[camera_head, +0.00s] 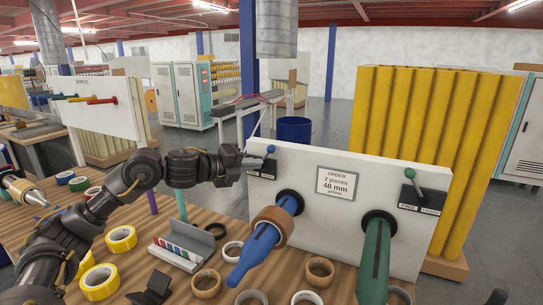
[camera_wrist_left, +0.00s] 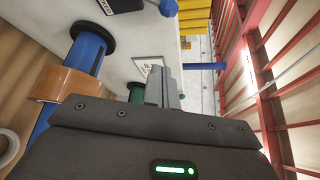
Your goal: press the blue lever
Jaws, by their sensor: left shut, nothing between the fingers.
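The blue lever (camera_head: 270,149) has a round blue knob and sits on a black plate at the upper left of the white panel (camera_head: 345,222). Its knob also shows at the top edge of the left wrist view (camera_wrist_left: 168,7). My left gripper (camera_head: 259,163) is shut and empty, close beside the lever's plate in the head view. In the left wrist view its fingers (camera_wrist_left: 166,88) are together, apart from the knob. I cannot tell in the head view whether the fingertips touch the plate. My right gripper is not in view.
A blue spindle (camera_head: 252,256) with a brown tape roll (camera_head: 273,226) and a green spindle (camera_head: 375,262) stick out of the panel. A green lever (camera_head: 410,173) is at the panel's right. Several tape rolls and a tray (camera_head: 178,258) lie on the wooden table below.

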